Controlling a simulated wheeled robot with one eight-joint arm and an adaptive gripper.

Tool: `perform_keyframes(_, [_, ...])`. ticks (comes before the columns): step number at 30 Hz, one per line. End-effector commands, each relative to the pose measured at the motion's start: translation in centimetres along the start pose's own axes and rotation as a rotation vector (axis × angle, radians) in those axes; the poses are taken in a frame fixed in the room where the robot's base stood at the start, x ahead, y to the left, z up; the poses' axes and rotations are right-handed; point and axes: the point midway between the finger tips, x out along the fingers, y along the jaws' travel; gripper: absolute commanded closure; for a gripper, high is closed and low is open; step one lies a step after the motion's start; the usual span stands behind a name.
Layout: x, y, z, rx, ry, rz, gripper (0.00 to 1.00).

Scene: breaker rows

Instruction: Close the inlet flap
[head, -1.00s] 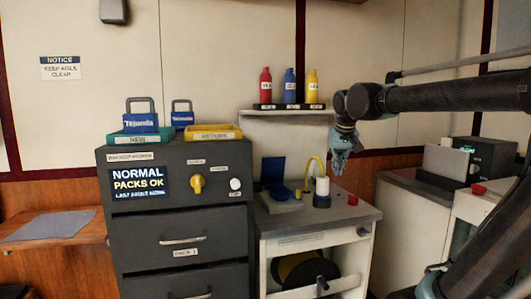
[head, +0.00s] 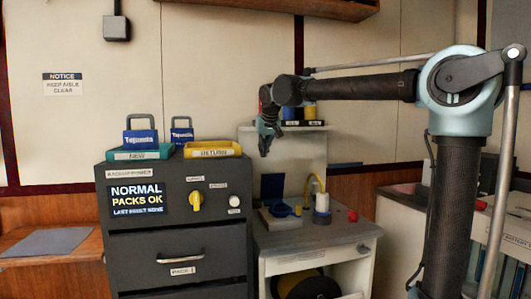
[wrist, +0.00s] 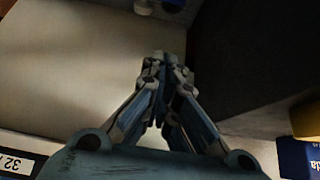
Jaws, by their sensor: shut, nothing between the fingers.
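A dark blue panel (head: 272,187), which looks like the inlet flap, stands upright at the back of a small grey unit (head: 278,218) on the white cabinet. It looks open, and a blue ring (head: 281,210) lies on the unit in front of it. My gripper (head: 264,150) is above the panel in the head view, apart from it, fingers pointing down. In the wrist view my gripper (wrist: 166,62) has its fingers together with nothing between them. I cannot make out the flap in the wrist view.
A white bottle with a yellow tube (head: 322,200) and a red knob (head: 352,216) stand right of the unit. The dark breaker cabinet (head: 180,235) rises on the left, bearing a yellow tray (head: 212,150). A bottle shelf (head: 320,127) is behind my gripper.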

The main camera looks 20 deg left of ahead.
Motion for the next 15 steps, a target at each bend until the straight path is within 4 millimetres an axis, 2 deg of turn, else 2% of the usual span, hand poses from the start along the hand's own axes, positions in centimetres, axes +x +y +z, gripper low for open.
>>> perform_keyframes(3, [2.2,0.1,0.0,0.002,0.0,0.0,1.0])
perform_keyframes(12, [6.6,0.0,0.0,0.0,0.0,0.0,1.0])
perform_keyframes(14, [7.2,0.0,0.1,0.0,0.0,0.0,1.0])
perform_keyframes(15, [6.8,0.1,0.7,-0.001,0.0,-0.001,1.0])
